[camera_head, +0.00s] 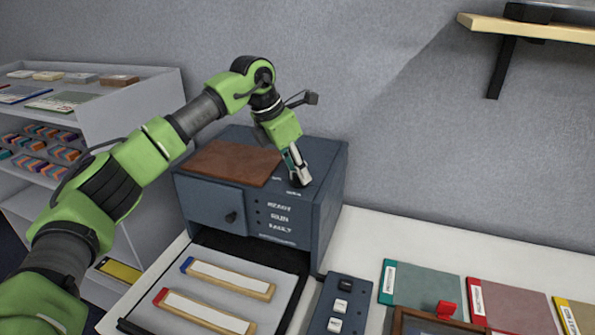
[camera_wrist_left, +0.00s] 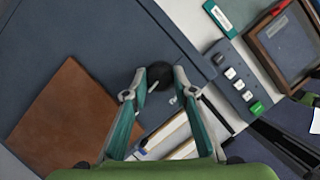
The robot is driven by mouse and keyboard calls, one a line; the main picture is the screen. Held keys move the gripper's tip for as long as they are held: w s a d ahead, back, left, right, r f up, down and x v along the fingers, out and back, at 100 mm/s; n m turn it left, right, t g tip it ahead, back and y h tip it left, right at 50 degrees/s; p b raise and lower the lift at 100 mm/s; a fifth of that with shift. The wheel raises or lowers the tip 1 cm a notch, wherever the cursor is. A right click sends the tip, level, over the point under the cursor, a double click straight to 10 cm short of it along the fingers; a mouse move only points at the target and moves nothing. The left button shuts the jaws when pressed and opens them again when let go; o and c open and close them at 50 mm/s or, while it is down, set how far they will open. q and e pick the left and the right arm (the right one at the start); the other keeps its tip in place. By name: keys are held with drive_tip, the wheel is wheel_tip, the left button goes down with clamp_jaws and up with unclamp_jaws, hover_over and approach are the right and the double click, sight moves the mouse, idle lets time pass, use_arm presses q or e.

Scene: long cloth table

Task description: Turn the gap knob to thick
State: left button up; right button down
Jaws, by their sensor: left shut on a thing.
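The gap knob is a round black knob (camera_wrist_left: 159,72) on top of the dark blue-grey machine (camera_head: 326,205). My left gripper (camera_head: 299,177) reaches down onto the machine's top from above. In the left wrist view its two fingertips (camera_wrist_left: 160,84) close on either side of the knob. The gripper is shut on it. In the head view the fingers mostly hide the knob. Small white marks lie on the top beside it, too small to read, so I cannot tell the knob's setting. My right gripper is not in view.
A brown panel (camera_head: 233,162) lies on the machine's top, left of the gripper. A tray (camera_head: 231,300) with two pale strips sits in front. A button box (camera_head: 339,304) and coloured boards (camera_head: 423,284) stand right. A shelf (camera_head: 527,27) juts from the wall.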

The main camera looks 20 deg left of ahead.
use_arm(q)
drive_tip(key=n+y+b, duration=0.1)
drive_tip(key=n+b, duration=0.1)
drive_tip(key=n, duration=0.1)
drive_tip(key=n+t+y+b, duration=0.1)
drive_tip(key=n+b, duration=0.1)
drive_tip(key=n, duration=0.1)
drive_tip(key=shift+d+f, duration=0.1)
drive_tip(key=shift+d, duration=0.1)
drive_tip(key=n+y+b, duration=0.1)
drive_tip(key=n, duration=0.1)
drive_tip(key=n+b, duration=0.1)
drive_tip(key=n, duration=0.1)
drive_tip(key=shift+d+n+y, duration=0.1)
drive_tip(key=shift+n+y, duration=0.3)
drive_tip(key=n+y, duration=0.1)
drive_tip(key=n, duration=0.2)
drive_tip(key=shift+d+b, duration=0.1)
drive_tip(key=shift+b, duration=0.2)
drive_tip(key=shift+n+g+y, duration=0.5)
drive_tip(key=shift+n, duration=0.9)
drive_tip(key=o, duration=1.1)
drive_tip(key=v, duration=1.2)
drive_tip(key=shift+w+d, duration=0.1)
